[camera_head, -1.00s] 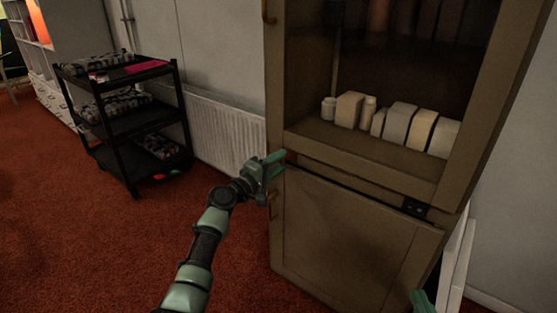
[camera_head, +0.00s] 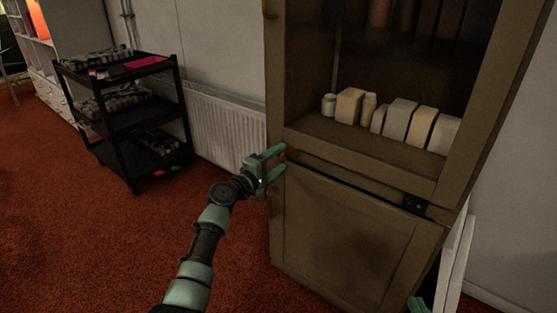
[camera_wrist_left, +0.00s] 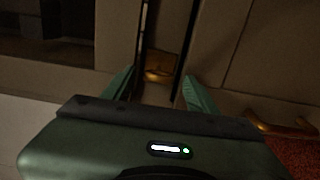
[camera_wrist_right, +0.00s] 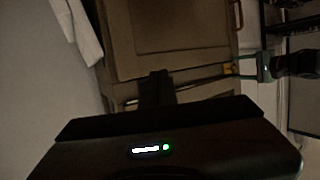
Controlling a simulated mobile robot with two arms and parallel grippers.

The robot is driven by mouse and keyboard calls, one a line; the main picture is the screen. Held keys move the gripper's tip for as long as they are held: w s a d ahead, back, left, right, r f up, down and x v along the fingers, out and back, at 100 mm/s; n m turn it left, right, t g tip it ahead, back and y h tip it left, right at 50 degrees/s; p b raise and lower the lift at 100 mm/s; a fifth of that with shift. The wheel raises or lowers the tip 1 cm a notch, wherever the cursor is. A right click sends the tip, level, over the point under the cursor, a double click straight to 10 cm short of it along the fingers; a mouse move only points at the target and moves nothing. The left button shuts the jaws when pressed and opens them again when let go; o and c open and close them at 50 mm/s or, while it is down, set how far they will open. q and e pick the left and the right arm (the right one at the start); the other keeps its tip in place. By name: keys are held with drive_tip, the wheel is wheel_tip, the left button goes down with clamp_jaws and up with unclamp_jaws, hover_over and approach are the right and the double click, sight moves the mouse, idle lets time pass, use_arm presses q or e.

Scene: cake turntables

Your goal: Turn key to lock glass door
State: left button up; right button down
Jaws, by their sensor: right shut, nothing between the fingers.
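The glass door (camera_head: 400,55) is the upper front of a tall brown cabinet and looks closed. A small brass-orange piece at its lower left edge looks like the key (camera_head: 292,155). In the left wrist view the key (camera_wrist_left: 160,74) shows as a brass shape between and just beyond the fingertips. My left gripper (camera_head: 284,157) is open, its fingers apart around the key's level; whether they touch it cannot be told. My right gripper (camera_wrist_right: 158,84) is shut and empty, low in front of the cabinet's right side. It shows only at the head view's bottom edge.
The lower cabinet door (camera_head: 345,225) is closed, with a brass handle (camera_head: 275,205) at its left. A black shelf trolley (camera_head: 120,120) and a white radiator (camera_head: 225,125) stand to the left. Several pale boxes and jars sit behind the glass. Red carpet is clear in front.

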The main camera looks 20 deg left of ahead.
use_arm(q)
drive_tip(key=p+v, duration=0.2)
drive_tip(key=v, duration=0.5)
drive_tip(key=shift+s+a, duration=0.15)
drive_tip(key=shift+s, duration=0.2)
use_arm(e)
drive_tip(key=s+d+f+g+h, duration=0.1)
drive_tip(key=s+d+f+g, duration=0.1)
drive_tip(key=s+f+g, duration=0.3)
wheel_tip(320, 180, down, 2)
drive_tip(key=shift+s+d+f, duration=0.25)
drive_tip(key=shift+s+d, duration=0.05)
drive_tip(key=shift+s, duration=0.15)
